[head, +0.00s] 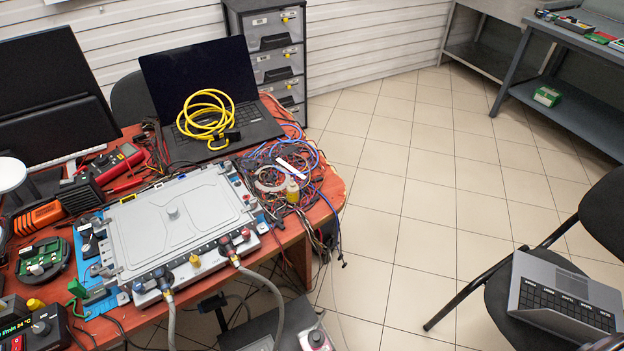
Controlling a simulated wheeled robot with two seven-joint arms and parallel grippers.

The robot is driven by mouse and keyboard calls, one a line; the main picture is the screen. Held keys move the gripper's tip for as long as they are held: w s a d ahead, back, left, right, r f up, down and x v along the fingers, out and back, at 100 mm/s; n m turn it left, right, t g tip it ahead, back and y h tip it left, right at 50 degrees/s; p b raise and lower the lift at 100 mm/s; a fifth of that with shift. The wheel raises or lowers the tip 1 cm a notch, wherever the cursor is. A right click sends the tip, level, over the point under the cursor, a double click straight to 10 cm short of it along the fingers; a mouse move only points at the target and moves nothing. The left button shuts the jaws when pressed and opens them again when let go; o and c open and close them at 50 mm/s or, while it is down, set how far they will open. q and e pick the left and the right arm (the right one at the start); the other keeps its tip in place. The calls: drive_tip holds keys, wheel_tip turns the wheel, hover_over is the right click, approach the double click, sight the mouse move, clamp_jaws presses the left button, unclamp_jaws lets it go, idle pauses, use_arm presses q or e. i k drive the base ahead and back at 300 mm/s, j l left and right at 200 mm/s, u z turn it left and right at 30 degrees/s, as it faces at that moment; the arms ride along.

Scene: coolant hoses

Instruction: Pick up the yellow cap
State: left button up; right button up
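Two small yellow cap-like pieces show in the head view. One yellow cap (195,261) sits on the front side of the grey battery-like unit (178,220), between two hose connections. Another yellow piece (35,304) lies at the lower left of the table, near a black device. I cannot tell from this view which one is the task's cap. A second hose (171,316) joins further left. Neither of my grippers is in view.
The red-brown table (326,206) is crowded. A laptop (200,85) with a coiled yellow cable (206,115) stands behind the unit. The tiled floor (420,200) is open right of the table, before a chair (500,290).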

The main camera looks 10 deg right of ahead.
sight(34, 306)
drive_tip(key=z, duration=0.25)
drive_tip(key=u, duration=1.85)
drive_tip(key=i+j+z, duration=0.15)
drive_tip(key=j, duration=0.2)
drive_tip(key=i+j+z, duration=0.15)
drive_tip(key=j, duration=0.2)
